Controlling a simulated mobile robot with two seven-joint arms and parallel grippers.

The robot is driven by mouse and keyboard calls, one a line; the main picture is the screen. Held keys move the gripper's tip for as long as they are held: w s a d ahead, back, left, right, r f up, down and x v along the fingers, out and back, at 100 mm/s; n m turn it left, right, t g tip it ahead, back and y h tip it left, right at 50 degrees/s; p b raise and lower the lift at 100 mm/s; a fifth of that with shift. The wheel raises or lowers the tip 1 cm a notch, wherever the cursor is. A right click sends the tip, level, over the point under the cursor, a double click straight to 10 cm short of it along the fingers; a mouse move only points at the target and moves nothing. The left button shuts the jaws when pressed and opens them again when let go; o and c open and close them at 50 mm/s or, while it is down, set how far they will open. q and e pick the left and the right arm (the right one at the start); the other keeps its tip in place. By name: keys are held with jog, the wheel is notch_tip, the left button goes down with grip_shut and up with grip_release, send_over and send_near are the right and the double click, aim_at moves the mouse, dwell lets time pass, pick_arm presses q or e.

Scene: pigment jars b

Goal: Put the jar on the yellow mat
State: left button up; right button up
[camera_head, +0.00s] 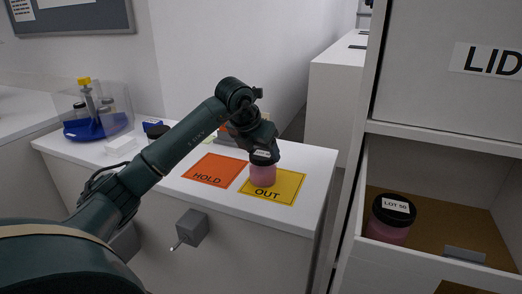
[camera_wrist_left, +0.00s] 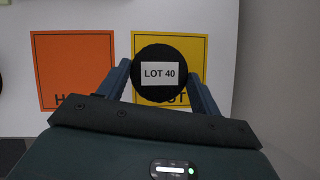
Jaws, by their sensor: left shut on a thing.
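A pink jar (camera_head: 262,175) with a black lid is at the yellow mat (camera_head: 285,184) marked OUT, over its left part in the head view. In the left wrist view its black lid (camera_wrist_left: 160,62) reads LOT 40, and the yellow mat (camera_wrist_left: 198,50) shows behind it. My left gripper (camera_head: 262,156) is shut on this jar from above, with one finger on each side in the wrist view (camera_wrist_left: 162,80). The jar looks upright. I cannot tell whether its base touches the mat. My right gripper is not in view.
An orange mat (camera_head: 213,170) marked HOLD lies left of the yellow mat. Another pink jar (camera_head: 388,222), labelled LOT 50, stands in the open drawer at right. A blue rack under a clear cover (camera_head: 95,120) stands at the counter's far left.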

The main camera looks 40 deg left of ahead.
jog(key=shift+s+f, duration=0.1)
pick_arm(q)
jog(key=o, duration=1.4)
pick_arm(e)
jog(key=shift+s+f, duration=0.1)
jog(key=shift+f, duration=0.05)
pick_arm(q)
jog(key=v, duration=1.2)
jog(key=shift+p, duration=0.35)
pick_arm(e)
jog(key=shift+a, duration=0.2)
pick_arm(q)
jog(key=shift+r, duration=0.1)
